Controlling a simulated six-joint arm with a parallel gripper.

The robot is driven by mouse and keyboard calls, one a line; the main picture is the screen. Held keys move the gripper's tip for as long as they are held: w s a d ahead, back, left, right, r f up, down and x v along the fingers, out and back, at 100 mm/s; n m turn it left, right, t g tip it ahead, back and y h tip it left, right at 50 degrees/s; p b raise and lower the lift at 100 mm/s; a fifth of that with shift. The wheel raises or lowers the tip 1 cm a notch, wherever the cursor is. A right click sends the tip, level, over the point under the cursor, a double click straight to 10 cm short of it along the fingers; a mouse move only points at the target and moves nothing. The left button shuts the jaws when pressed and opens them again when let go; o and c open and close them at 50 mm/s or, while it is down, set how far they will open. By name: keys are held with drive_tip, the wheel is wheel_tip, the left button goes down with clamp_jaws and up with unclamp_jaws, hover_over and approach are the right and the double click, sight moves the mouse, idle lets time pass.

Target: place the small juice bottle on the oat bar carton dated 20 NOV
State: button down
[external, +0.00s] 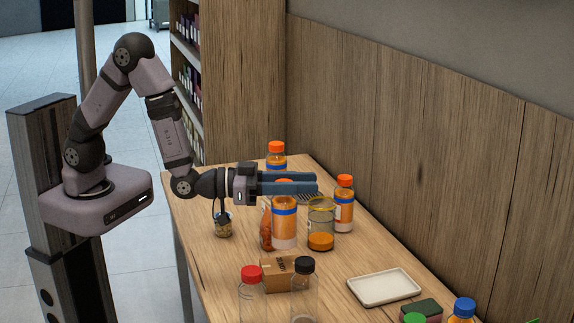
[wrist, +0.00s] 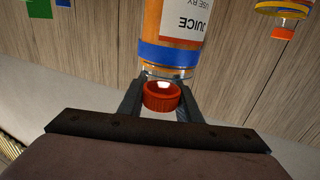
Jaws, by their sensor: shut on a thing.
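My gripper (external: 316,185) is shut on a juice bottle (external: 284,229) with orange juice, a blue band and a white label. The bottle hangs roughly upright below the fingers. In the wrist view its red-orange cap (wrist: 162,96) sits between the fingertips (wrist: 160,98), and the bottle (wrist: 168,50) shows "JUICE" and "USE BY" on its label. A brown carton (external: 278,277) stands on the table just in front of the bottle in the external view, partly hidden by a black-capped bottle. Its print is too small to read. I cannot tell the gap under the held bottle.
Orange-capped juice bottles stand behind (external: 277,161) and to the right (external: 344,209). A glass jar (external: 321,229) with orange contents is close by the held bottle. Red-capped (external: 251,299) and black-capped (external: 304,296) clear bottles stand in front. A white tray (external: 384,287) lies right.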

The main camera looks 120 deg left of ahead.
sight(284, 215)
drive_tip(key=shift+f, duration=2.25)
drive_tip(key=shift+f, duration=0.2)
drive_tip(key=c, duration=1.3)
unclamp_jaws()
drive_tip(key=shift+r, duration=0.1)
